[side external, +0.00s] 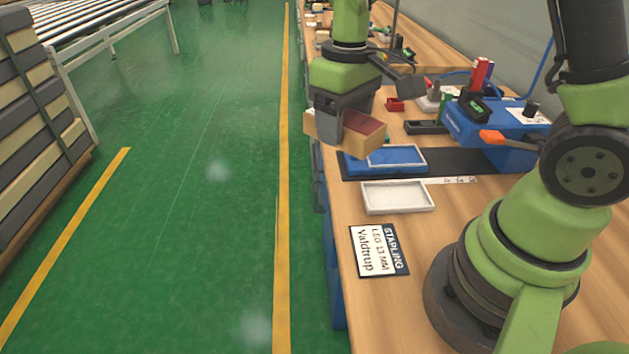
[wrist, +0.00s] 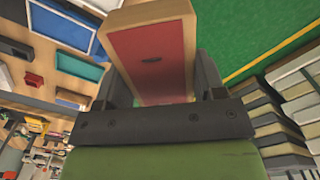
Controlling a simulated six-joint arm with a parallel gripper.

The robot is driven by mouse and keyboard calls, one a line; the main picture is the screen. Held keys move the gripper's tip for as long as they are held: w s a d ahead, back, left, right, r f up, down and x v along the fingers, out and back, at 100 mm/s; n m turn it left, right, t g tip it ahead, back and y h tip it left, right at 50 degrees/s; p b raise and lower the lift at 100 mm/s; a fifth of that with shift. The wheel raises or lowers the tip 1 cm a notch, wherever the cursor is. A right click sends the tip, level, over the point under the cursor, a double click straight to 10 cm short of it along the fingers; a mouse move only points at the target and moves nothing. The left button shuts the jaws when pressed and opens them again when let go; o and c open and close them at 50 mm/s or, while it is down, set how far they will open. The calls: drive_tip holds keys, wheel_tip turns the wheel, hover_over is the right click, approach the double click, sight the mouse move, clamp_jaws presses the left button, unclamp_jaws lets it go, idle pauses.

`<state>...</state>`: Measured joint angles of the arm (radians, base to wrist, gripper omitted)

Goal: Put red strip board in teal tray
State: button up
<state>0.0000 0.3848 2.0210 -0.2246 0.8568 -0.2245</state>
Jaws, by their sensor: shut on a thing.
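The red strip board (side external: 362,122) is a light wooden block with a dark red panel on one face. My gripper (side external: 343,118) is shut on it and holds it in the air, tilted, near the table's left edge. The tray is apart from the board.
A white tray (side external: 397,197) lies in front of the blue one. A printed sign (side external: 379,250) lies nearer. A blue machine (side external: 492,124) and a small red bin (side external: 395,104) stand behind and right. Left of the table is green floor; mattresses (side external: 35,115) are stacked at far left.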

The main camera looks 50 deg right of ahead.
drive_tip(key=w+d+f+n, duration=0.2)
drive_tip(key=d+n, duration=0.2)
drive_tip(key=d, duration=0.5)
drive_tip(key=n, duration=0.5)
hover_over(394, 157)
wheel_tip(394, 157, down, 4)
drive_tip(key=r, duration=0.1)
drive_tip(key=shift+d+f, duration=0.15)
drive_tip(key=shift+f, duration=0.05)
wheel_tip(394, 157, down, 10)
drive_tip(key=shift+r, duration=0.2)
drive_tip(key=shift+f, duration=0.15)
drive_tip(key=o, duration=1.1)
drive_tip(key=shift+c, duration=0.2)
